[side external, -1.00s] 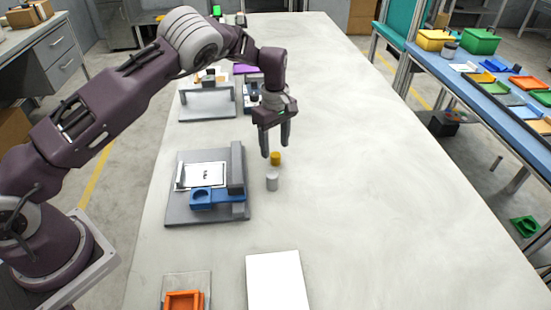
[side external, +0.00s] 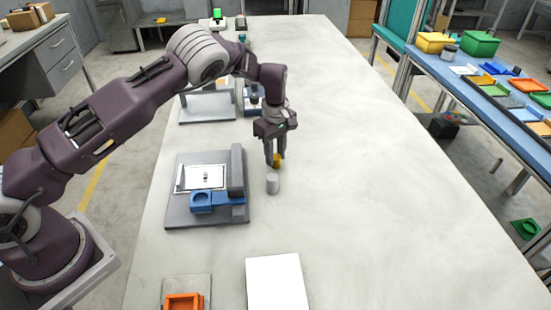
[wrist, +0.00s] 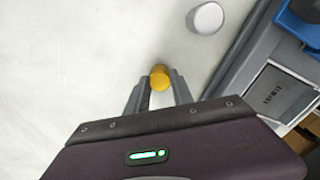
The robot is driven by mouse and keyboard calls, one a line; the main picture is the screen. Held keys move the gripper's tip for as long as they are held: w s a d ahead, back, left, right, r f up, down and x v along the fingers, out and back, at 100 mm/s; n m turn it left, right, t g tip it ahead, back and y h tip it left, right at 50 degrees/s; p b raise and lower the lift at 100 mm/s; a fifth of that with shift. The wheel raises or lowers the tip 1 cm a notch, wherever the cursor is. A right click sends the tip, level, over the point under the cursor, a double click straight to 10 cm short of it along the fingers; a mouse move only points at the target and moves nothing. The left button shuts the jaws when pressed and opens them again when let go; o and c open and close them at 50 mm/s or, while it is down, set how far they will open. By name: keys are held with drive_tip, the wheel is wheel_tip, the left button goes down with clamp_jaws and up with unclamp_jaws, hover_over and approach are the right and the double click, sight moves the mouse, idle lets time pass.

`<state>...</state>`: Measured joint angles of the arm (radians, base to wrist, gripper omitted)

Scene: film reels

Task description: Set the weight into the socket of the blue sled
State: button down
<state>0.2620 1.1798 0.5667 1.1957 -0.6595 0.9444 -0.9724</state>
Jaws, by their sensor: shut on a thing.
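My gripper (side external: 274,163) is low over the table and shut on a small brass-yellow cylinder (side external: 277,160). In the wrist view the yellow cylinder (wrist: 159,78) sits between the two fingertips (wrist: 158,84). I cannot tell whether it still touches the table. A light grey cylinder (side external: 272,184) stands upright just in front of it, apart from the fingers; it also shows in the wrist view (wrist: 207,18). The blue sled (side external: 229,199) lies on a grey fixture to the left, its round socket (side external: 202,199) at the left end looking empty. Part of the sled shows in the wrist view (wrist: 298,28).
The grey fixture (side external: 180,212) has a raised upright block (side external: 237,170) on its right side and a white plate (side external: 205,176). A white panel (side external: 277,282) and an orange tray (side external: 183,302) lie nearer the front. The table's right side is clear.

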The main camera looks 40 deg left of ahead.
wheel_tip(320, 180, up, 10)
drive_tip(key=s+a, duration=0.2)
drive_tip(key=s, duration=1)
drive_tip(key=s+a, duration=0.2)
drive_tip(key=s, duration=1)
drive_tip(key=shift+a+f, duration=0.1)
drive_tip(key=shift+f, duration=2.45)
drive_tip(key=shift+f, duration=0.6)
drive_tip(key=c, duration=1.4)
unclamp_jaws()
drive_tip(key=shift+r, duration=5.55)
